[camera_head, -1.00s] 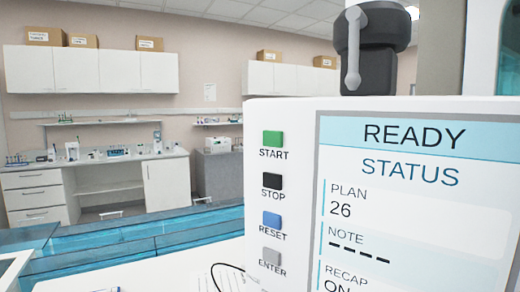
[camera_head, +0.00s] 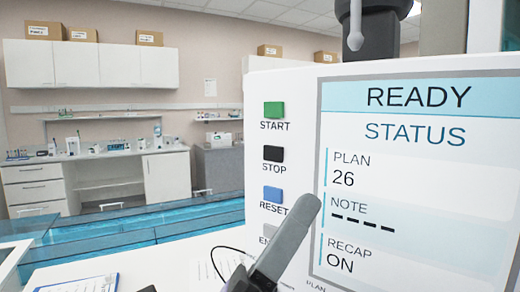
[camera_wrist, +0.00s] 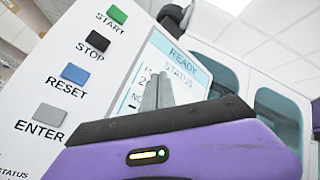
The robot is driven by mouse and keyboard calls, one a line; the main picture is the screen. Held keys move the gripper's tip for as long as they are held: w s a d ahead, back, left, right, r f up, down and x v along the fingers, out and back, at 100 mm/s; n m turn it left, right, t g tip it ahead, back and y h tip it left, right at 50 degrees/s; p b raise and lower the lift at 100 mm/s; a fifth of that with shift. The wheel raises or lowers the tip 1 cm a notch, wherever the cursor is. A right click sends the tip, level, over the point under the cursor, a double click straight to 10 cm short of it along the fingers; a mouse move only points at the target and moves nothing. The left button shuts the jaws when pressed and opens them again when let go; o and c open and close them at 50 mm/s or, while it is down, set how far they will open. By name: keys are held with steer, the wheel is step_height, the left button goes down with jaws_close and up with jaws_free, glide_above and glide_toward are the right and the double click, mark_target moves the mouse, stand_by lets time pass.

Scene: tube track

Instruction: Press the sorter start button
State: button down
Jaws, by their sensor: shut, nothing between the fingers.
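The green START button (camera_head: 274,109) is at the top of a column of buttons on the white sorter panel (camera_head: 284,84). It also shows at the upper left of the wrist view (camera_wrist: 117,14). The screen (camera_head: 430,190) beside it reads READY, STATUS, PLAN 26 and RECAP ON. My gripper (camera_head: 312,205) is shut and empty. Its tip is below and to the right of START in the head view, near the RESET button (camera_head: 273,194). In the wrist view my fingers (camera_wrist: 157,88) overlap the screen. I cannot tell whether they touch the panel.
The black STOP button (camera_head: 273,154) is between START and RESET. The ENTER button (camera_wrist: 48,115) is lowest, partly hidden in the head view. A clipboard (camera_head: 80,284) and a sheet of paper lie on the white table. Blue transparent track walls (camera_head: 150,224) run behind.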

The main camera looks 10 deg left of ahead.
mark_target(272, 109)
steer(key=s+a+r+m+g+y+b, duration=0.2)
steer(key=a+r+m+y, duration=0.3)
steer(key=a+r+y, duration=0.5)
steer(key=a+r+g, duration=0.1)
steer(key=a, duration=0.1)
steer(key=shift+a+r+m, duration=0.3)
steer(key=shift+a+r, duration=0.1)
steer(key=shift+w, duration=0.1)
steer(key=p+x, duration=0.3)
steer(key=x, duration=1)
steer(key=shift+r, duration=0.1)
steer(key=shift+w+d+p, duration=0.3)
steer(key=shift+w, duration=0.05)
